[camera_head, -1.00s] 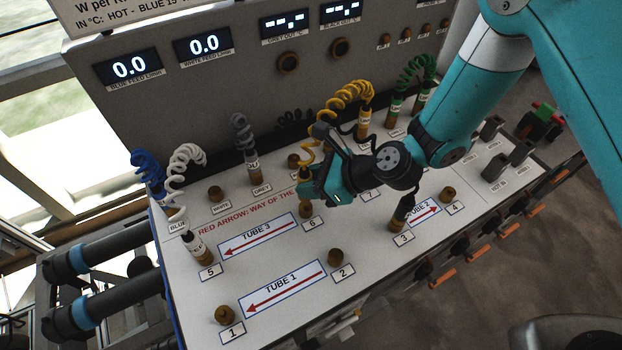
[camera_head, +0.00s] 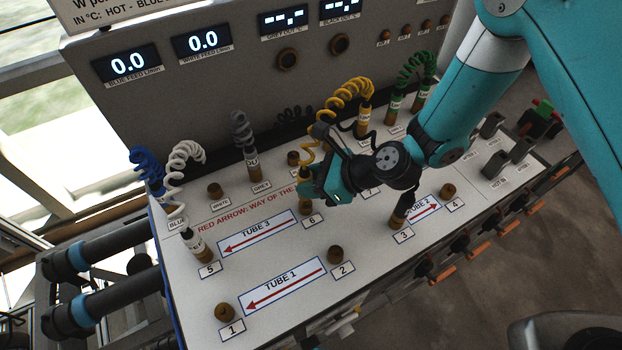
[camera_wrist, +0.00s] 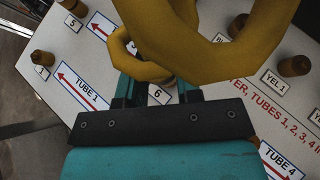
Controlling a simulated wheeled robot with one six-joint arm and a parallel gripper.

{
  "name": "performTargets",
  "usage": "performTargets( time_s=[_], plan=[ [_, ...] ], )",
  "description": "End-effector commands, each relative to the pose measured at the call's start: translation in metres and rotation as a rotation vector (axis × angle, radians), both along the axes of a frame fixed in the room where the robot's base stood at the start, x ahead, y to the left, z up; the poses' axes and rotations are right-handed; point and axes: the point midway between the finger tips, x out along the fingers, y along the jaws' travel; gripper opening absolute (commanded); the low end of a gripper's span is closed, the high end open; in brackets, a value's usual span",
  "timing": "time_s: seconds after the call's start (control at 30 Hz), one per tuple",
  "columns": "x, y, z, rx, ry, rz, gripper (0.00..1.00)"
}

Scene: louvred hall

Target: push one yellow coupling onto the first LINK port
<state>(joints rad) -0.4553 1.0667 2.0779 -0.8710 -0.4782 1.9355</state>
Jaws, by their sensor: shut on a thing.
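My gripper (camera_head: 318,193) is over the bench by the port labelled 6 (camera_head: 306,210). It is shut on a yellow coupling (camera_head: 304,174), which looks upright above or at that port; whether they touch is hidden. A coiled yellow hose (camera_head: 350,90) runs from it to the back, where another yellow coupling (camera_head: 364,122) stands on the bench. In the wrist view, the thick yellow hose (camera_wrist: 200,40) covers the top middle, and the fingers (camera_wrist: 160,92) close at its lower end beside the 6 label. I cannot read a LINK label in any view.
A white-hose coupling (camera_head: 196,245) stands at port 5 and a dark-topped one (camera_head: 398,218) at port 3. Bare ports 1 (camera_head: 224,312), 2 (camera_head: 335,255) and 4 (camera_head: 447,191) stand nearby. Grey (camera_head: 253,165) and green (camera_head: 395,107) hoses rise behind.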

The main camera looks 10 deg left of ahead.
Motion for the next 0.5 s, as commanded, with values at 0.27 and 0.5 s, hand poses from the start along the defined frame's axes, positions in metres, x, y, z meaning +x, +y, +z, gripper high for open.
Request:
performTargets(
  time_s=[0.27,0.5],
  plan=[
    [0.0,0.0,-0.007,0.0,0.0,0.0,0.0],
    [0.0,0.0,-0.015,0.0,0.0,0.0,0.0]
  ],
)
